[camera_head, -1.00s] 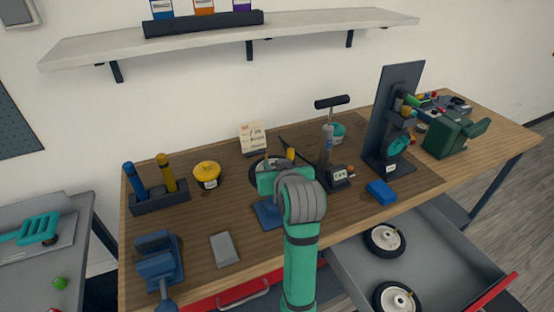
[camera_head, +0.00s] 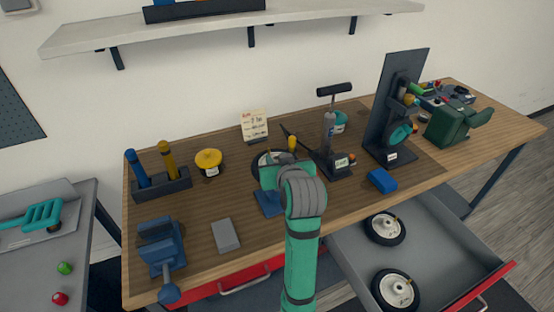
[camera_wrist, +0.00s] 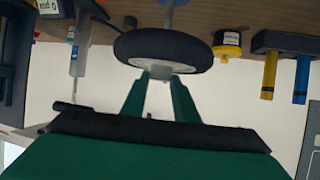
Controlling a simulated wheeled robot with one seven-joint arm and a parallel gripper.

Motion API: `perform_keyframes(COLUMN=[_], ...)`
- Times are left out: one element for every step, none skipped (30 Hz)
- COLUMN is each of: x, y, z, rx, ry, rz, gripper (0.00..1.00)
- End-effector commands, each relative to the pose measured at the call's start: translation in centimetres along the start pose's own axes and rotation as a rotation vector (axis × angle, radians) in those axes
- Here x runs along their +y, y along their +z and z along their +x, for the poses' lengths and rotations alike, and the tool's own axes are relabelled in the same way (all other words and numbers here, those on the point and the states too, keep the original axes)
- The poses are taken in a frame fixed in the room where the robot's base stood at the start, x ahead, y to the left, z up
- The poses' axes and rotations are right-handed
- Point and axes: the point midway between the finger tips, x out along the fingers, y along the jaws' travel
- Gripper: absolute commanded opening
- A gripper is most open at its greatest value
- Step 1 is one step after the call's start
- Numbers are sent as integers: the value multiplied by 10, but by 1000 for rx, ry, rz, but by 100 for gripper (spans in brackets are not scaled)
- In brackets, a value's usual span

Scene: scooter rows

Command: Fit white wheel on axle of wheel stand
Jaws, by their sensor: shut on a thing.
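The white wheel, with its black tyre (camera_wrist: 163,49), fills the upper middle of the wrist view, edge-on. It also shows behind my gripper in the head view, with only part of its tyre (camera_head: 262,158) visible. My gripper (camera_wrist: 160,77) is shut on the pale hub end at the wheel's near side. The wheel stand's blue base (camera_head: 268,203) sits on the bench below my gripper. In the wrist view a grey shaft (camera_wrist: 169,14) meets the wheel's far side. I cannot tell how far the wheel sits on it.
A yellow pot (camera_head: 208,162) and a holder with blue and yellow handles (camera_head: 161,187) stand left. A pump (camera_head: 330,145) and a dark upright panel (camera_head: 397,100) stand right. A blue vise (camera_head: 160,248) sits at front left. An open drawer (camera_head: 440,245) holds two wheels.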

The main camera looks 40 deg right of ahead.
Motion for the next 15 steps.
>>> perform_keyframes(x=[0,0,0,0,0,0,0,0,0,0,0,0,0,0,-1], y=[-1,-1,-1,-1,-1,-1,0,0,0,1,1,2,2,3,3], z=[0,0,0,0,0,0,0,0,0,0,1,1,1,1,2], rx=[2,2,2,2,2,2,2,2,2,1,1,1,1,1,1], ry=[0,0,0,0,0,0,0,0,0,0,0,-1,-1,-1,-1], rz=[0,0,0,0,0,0,0,0,0,0,0,0,0,0,0], gripper=[0,0,0,0,0,0,0,0,0,0,0,0,0,0,0])
